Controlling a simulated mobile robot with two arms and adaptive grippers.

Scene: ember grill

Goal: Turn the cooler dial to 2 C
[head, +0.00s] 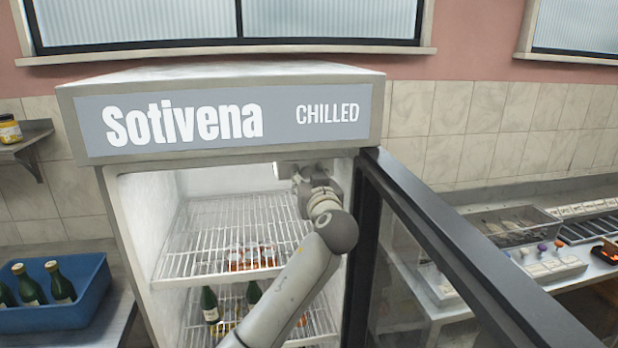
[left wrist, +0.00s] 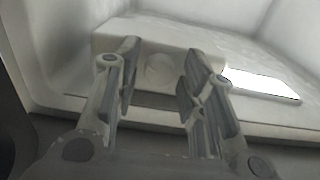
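The cooler (head: 222,78) stands with its glass door (head: 455,260) swung open to the right. My left arm reaches into its upper part, and my left gripper (head: 303,182) is near the ceiling at the right. In the left wrist view, my left gripper (left wrist: 160,58) is open, with a finger on each side of a pale round dial (left wrist: 160,70). The dial sits on a whitish housing (left wrist: 158,36). Contact between fingers and dial cannot be told, and no scale marks are readable. In the head view the gripper hides the dial. My right gripper is not in view.
A bright light panel (left wrist: 262,84) lies right of the housing. Wire shelves (head: 185,240) below hold bottles (head: 210,305) and orange-brown items (head: 250,258). A blue crate (head: 55,318) with bottles stands left. A counter with a clear bin (head: 510,226) is beyond the door.

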